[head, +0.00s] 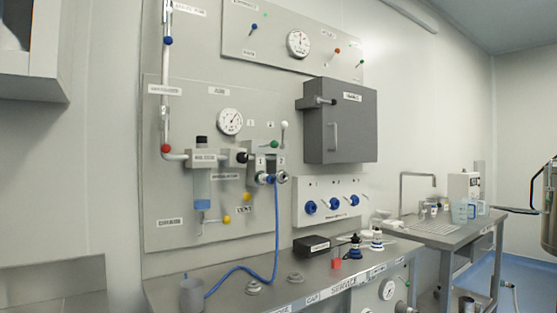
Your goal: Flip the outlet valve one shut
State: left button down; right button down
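Outlet valve one is not plainly marked at this size. A grey valve block (265,164) with small labels that look like 1 and 2 sits on the wall panel. A green knob (274,145) and an upright white-tipped lever (284,126) stand above it, and a black knob (241,156) is at its left. A blue hose (277,220) runs down from its outlet. A white panel (300,203) to the lower right carries three blue knobs with levers, the leftmost knob (310,207) among them. Neither gripper shows.
A steel bench (220,297) runs below the panel with a grey cup (192,296), a black box (311,246) and small bottles. A grey cabinet (340,120) juts from the wall above right. A side table (450,234) stands farther right.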

aim_at(274, 144)
jog(key=i+l+u, duration=0.2)
jog(key=i+l, duration=0.65)
jog(key=i+l+u, duration=0.15)
jog(key=i+l, duration=0.65)
jog(key=l, duration=0.2)
